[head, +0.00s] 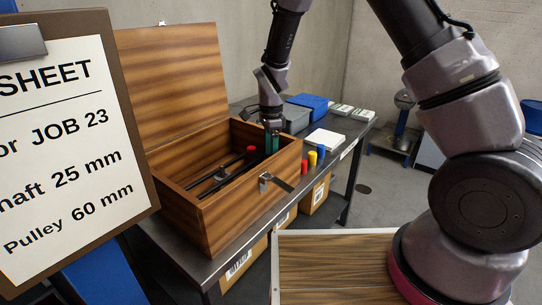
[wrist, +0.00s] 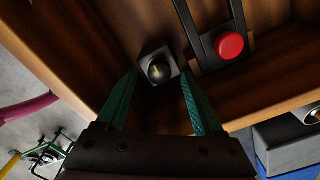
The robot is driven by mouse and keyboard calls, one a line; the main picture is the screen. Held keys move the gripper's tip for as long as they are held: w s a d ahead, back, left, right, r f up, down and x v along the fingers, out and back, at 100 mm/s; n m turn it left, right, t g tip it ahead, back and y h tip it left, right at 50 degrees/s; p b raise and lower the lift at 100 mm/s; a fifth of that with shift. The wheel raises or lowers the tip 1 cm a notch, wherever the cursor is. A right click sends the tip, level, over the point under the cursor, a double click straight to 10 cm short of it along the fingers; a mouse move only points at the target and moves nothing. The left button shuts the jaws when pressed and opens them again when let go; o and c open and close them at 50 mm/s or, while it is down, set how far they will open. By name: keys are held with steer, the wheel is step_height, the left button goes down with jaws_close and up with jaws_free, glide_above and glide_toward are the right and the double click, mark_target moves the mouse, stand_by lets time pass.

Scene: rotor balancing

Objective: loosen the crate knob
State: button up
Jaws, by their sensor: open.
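The wooden crate (head: 235,205) stands open on the bench, its lid tilted up behind it. A red knob (head: 251,150) sits at the end of a black bar inside the crate; in the wrist view it (wrist: 229,45) is right of my gripper's fingers. My gripper (head: 271,143), with green fingers, reaches down into the crate's far right corner. In the wrist view my gripper (wrist: 160,88) is open, its fingers on either side of a small grey block with a dark round top (wrist: 160,68). Whether they touch it I cannot tell.
Red (head: 304,167), yellow (head: 313,158) and blue (head: 321,151) pegs stand on the bench right of the crate. A grey box (head: 293,118), a blue case (head: 312,102) and a white pad (head: 325,139) lie behind. A clipboard (head: 70,140) fills the left foreground.

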steer(key=shift+f, duration=0.75)
jaws_close()
